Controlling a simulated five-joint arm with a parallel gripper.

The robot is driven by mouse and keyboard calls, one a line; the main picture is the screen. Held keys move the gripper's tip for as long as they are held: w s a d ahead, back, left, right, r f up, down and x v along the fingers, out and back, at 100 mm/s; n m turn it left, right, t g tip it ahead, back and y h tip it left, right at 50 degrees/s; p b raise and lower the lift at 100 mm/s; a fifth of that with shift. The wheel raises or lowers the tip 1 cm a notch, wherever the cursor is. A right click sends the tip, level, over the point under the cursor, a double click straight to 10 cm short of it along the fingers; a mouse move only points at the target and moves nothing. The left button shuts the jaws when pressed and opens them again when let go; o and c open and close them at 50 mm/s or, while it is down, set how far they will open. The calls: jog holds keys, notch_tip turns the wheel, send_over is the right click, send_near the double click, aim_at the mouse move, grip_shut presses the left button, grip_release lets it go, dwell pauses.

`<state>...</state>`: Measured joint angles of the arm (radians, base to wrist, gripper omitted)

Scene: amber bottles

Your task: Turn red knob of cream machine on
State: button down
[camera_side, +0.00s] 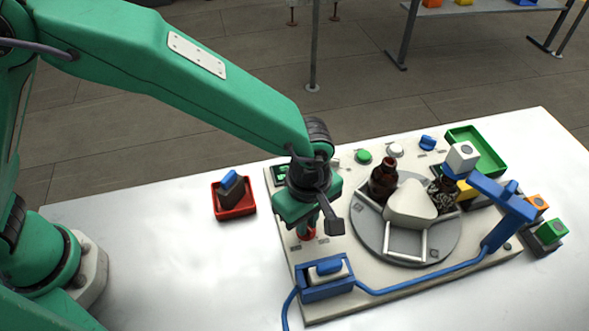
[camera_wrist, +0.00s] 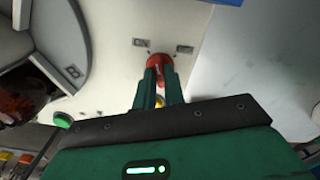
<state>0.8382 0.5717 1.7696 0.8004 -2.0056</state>
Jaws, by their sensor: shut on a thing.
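The cream machine (camera_side: 337,268) is a flat panel on the white table. Its red knob (camera_side: 308,235) sits near the panel's left edge, partly hidden under my gripper in the side view. In the wrist view the red knob (camera_wrist: 160,62) lies between the tips of my green fingers. My gripper (camera_wrist: 160,80) points down at the panel and is shut on the red knob. Small square labels (camera_wrist: 184,49) are printed on the panel to both sides of the knob. I cannot tell clearly which label the knob points to.
A grey turntable (camera_side: 368,232) with amber bottles (camera_side: 384,179) stands right of my gripper. A blue-framed block (camera_side: 326,280) is in front. A red tray (camera_side: 234,212) lies to the left, a green tray (camera_side: 487,148) at the back right. The table's left front is clear.

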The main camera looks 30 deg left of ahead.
jog(key=n, duration=0.4)
jog(key=shift+r+n, duration=0.1)
jog(key=shift+n, duration=0.2)
dwell(0.4)
jog(key=c, duration=1.5)
grip_release()
jog(key=shift+r, duration=3.9)
jog(key=shift+a, duration=0.1)
